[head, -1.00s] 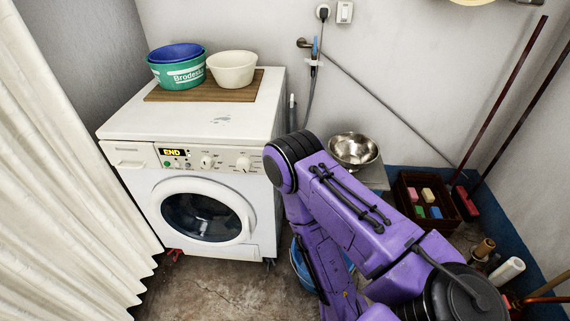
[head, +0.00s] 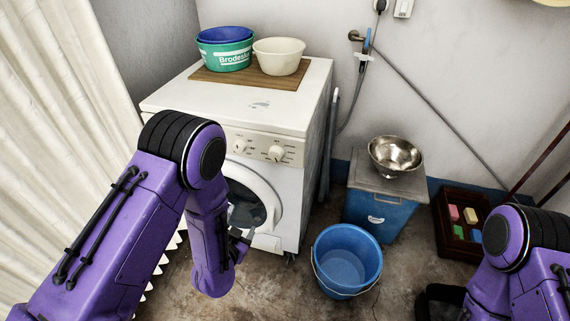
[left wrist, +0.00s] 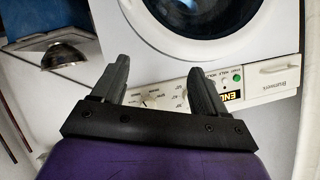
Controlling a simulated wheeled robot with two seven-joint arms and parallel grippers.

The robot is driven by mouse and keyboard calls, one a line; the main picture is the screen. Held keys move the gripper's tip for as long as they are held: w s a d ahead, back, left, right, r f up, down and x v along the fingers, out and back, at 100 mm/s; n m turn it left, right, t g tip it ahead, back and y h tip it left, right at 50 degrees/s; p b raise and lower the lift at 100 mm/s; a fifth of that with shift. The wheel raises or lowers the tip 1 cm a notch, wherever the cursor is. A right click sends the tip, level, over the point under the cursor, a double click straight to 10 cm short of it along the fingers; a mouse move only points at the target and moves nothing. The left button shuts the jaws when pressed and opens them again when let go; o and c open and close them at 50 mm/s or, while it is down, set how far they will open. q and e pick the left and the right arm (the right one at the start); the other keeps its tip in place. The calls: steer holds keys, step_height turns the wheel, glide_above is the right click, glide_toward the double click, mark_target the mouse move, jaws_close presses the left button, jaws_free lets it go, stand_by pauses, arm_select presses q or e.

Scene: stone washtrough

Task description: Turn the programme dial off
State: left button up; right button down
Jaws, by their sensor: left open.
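A white washing machine (head: 300,200) stands against the wall. Its control panel has two dials; the larger right-hand dial (head: 277,153) looks like the programme dial. The smaller dial (head: 240,146) is left of it. My left arm hides the display in the head view. In the left wrist view, upside down, the display (left wrist: 232,96) reads END and the larger dial (left wrist: 150,100) shows between the fingers. My left gripper (left wrist: 160,66) is open and empty. In the head view it (head: 240,243) hangs low before the door, apart from the dials.
A green tub (head: 222,58) with a blue one inside and a cream bowl (head: 280,57) stand on the machine. A blue bucket (head: 347,262) is on the floor. A steel bowl (head: 396,156) sits right of the machine. A white curtain (head: 60,120) hangs left.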

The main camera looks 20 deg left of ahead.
mark_target(274, 156)
arm_select(q)
steer(key=w+d+r+m+t+h, duration=0.2)
steer(key=w+d+r+m+t, duration=0.35)
steer(key=w+r, duration=0.5)
steer(key=shift+g, duration=0.35)
steer(key=w, duration=0.9)
steer(key=shift+w+a, duration=0.2)
steer(key=c, duration=1.1)
